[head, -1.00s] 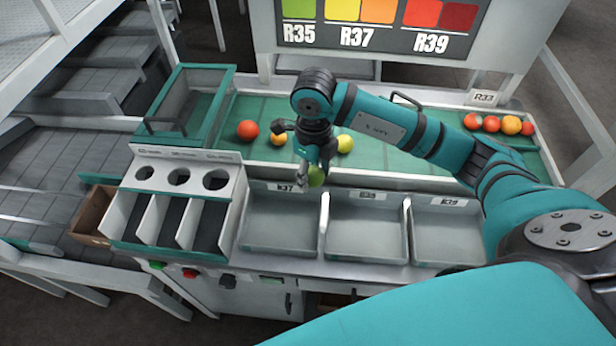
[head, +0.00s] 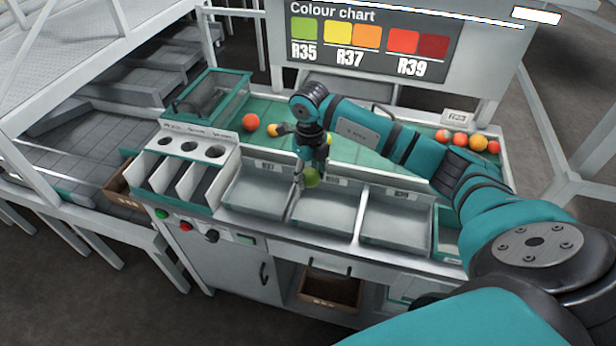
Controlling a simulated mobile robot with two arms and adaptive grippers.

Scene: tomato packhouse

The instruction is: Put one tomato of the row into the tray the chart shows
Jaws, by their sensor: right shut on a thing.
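My right gripper (head: 306,172) is shut on a green tomato (head: 312,179) and holds it by the back left corner of the middle tray (head: 322,208). The left tray (head: 258,192) and the right tray (head: 398,220) stand on either side; all three look empty. Their small labels are hard to read now. On the green belt behind are a red tomato (head: 250,122) and an orange tomato (head: 273,130); a yellow one is mostly hidden by the gripper. The colour chart (head: 370,45) shows green for R35, yellow and orange for R37, reds for R39. My left gripper is out of view.
A white sizing rack (head: 190,150) with round holes stands left of the trays. A teal-framed clear box (head: 212,95) is behind it. Several red and orange tomatoes (head: 460,139) sit at the belt's right end by a small sign (head: 457,117). My right arm spans the belt.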

